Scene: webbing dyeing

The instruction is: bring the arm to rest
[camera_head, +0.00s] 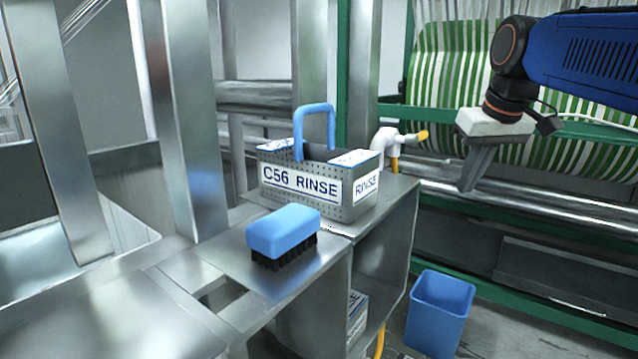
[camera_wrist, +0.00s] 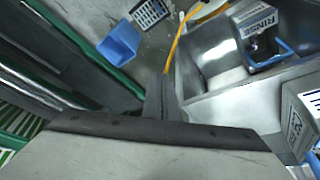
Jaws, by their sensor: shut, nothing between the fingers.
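My gripper (camera_head: 470,183) hangs at the upper right in the head view, under my blue arm, with its fingers pointing down. The fingers are together and hold nothing. The gripper is in free air to the right of the steel bench and in front of the green-and-white striped webbing roll (camera_head: 440,80). In the wrist view, my gripper (camera_wrist: 165,85) shows as dark fingers pointing toward the floor, apart from everything around it.
A grey basket marked C56 RINSE (camera_head: 318,205) and a blue brush (camera_head: 283,232) stand on the steel bench (camera_head: 150,315). A blue bin (camera_head: 438,312) stands on the floor below. A white tap with a yellow end (camera_head: 398,140) is left of my gripper.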

